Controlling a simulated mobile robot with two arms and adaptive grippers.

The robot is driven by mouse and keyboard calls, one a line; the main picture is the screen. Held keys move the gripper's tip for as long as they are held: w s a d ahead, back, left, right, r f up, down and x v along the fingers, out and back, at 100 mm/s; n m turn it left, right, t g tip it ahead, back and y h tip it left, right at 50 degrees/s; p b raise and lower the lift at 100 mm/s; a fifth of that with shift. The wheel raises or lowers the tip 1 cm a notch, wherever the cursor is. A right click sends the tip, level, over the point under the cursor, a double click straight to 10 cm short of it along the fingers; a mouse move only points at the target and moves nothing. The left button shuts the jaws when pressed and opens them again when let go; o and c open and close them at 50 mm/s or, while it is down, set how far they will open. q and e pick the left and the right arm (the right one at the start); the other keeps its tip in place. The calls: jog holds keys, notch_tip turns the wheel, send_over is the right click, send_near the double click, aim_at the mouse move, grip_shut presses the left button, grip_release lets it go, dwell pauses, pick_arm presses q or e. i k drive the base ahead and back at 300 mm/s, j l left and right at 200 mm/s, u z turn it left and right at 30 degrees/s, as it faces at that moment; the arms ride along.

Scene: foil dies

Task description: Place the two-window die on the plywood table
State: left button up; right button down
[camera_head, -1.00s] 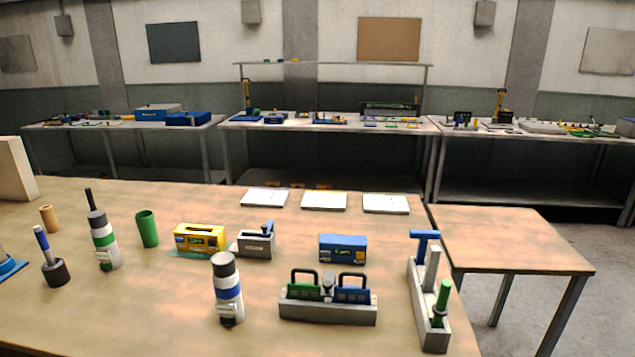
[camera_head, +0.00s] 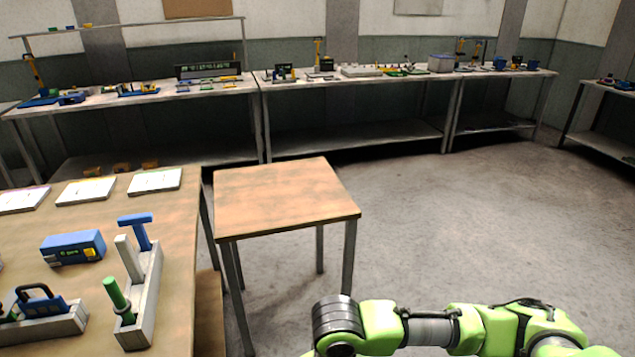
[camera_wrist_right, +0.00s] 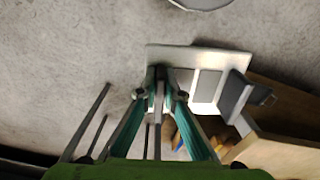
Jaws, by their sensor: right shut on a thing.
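The plywood table (camera_head: 285,197) is the small bare square table in the middle of the head view. Its top is clear. My right arm comes in along the bottom right of the head view, and its gripper is out of that view. In the right wrist view my right gripper (camera_wrist_right: 160,82) is shut on a pale flat plate (camera_wrist_right: 188,56) with rectangular window-like areas, which looks like the two-window die. The fingers hide part of the plate. A dark grey piece (camera_wrist_right: 235,94) shows at its right; I cannot tell whether it belongs to it. My left gripper is not in view.
The larger work table (camera_head: 178,225) stands left of the plywood table, with a narrow gap. It holds a grey tool rack (camera_head: 146,300), a blue box (camera_head: 73,247) and white plates (camera_head: 154,181). Back benches line the wall. The floor at right is free.

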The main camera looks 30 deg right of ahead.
aim_at(280, 193)
jog(key=i+l+z, duration=0.1)
jog(key=i+l, duration=0.25)
jog(key=l, duration=0.25)
jog(key=i+l+z, duration=0.1)
jog(key=i+l, duration=0.3)
jog(key=l, duration=0.15)
jog(key=i+l+z, duration=0.1)
jog(key=i+l, duration=0.3)
jog(key=i+j, duration=0.1)
jog(key=i, duration=0.4)
jog(key=i+j+z, duration=0.1)
jog(key=i, duration=0.4)
jog(key=i+j, duration=0.2)
jog(key=i, duration=0.35)
